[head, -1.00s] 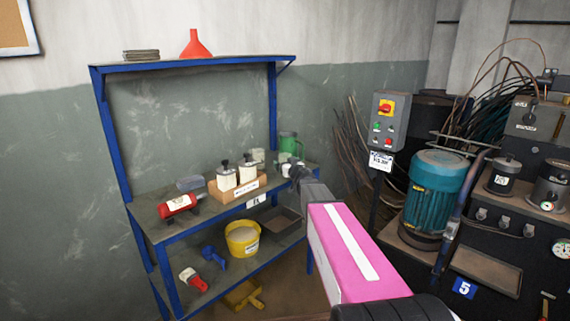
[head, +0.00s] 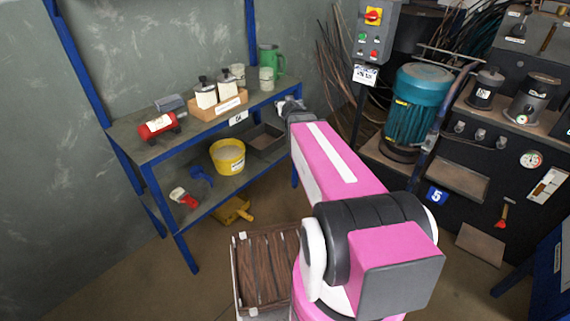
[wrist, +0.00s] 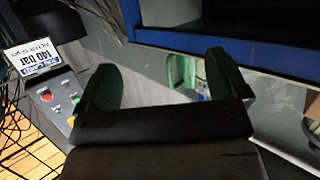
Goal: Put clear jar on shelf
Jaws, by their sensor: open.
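Two small pale jars stand on the worktop of the blue shelf unit (head: 160,137): a whitish jar (head: 267,79) in front of the green mug (head: 270,58), and another pale jar (head: 238,73) to its left. I cannot tell which is the clear jar. My gripper (head: 286,104) is just off the worktop's right front corner, apart from the jars. In the wrist view my gripper (wrist: 163,66) is open with nothing held. The green mug (wrist: 180,70) and a pale sliver beside it show between and beyond the fingers.
The worktop also holds a red canister (head: 158,126) and a cardboard box (head: 217,107) with bottles. A yellow bucket (head: 228,156) and dark tray (head: 264,138) sit on the lower shelf. A wooden crate (head: 265,262) stands on the floor. A control box (head: 373,32) and machinery are right.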

